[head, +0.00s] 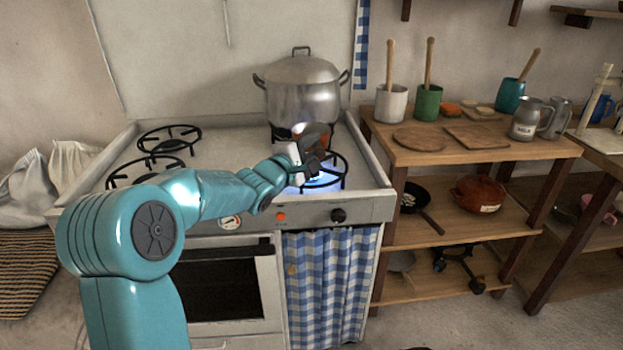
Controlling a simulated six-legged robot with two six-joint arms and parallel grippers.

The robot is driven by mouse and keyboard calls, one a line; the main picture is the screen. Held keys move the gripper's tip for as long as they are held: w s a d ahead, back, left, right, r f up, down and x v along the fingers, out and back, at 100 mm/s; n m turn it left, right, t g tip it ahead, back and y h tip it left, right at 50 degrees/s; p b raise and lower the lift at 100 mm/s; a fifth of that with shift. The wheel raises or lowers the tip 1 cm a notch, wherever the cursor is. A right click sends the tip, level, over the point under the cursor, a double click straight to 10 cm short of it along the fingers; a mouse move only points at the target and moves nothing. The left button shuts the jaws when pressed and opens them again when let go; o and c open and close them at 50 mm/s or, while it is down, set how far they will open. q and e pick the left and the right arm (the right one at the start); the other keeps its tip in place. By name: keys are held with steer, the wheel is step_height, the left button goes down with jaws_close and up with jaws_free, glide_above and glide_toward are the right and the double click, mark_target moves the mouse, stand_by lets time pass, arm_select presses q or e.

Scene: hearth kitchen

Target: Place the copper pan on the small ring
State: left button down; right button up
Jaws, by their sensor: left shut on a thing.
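My left arm reaches in from the left over the white stove. Its gripper (308,168) is shut on the copper pan (316,133), which shows only in part as a brownish, shiny round shape in front of the big pot. The pan looks tilted, and my gripper hides much of it. The gripper and pan are above the front right ring (337,180), which burns with a blue flame. I cannot tell whether the pan touches the ring. My right gripper is not in view.
A large lidded metal pot (303,95) stands at the back right of the stove (225,150), close behind the pan. Two empty rings (168,139) are on the left. A wooden shelf table (480,152) with boards, pots and mugs stands to the right.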

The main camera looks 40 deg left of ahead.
arm_select(q)
step_height(320, 180, down, 6)
steer(key=shift+f+b, duration=0.1)
steer(key=shift+b, duration=0.75)
steer(key=c, duration=0.8)
jaws_free()
steer(key=shift+c, duration=0.2)
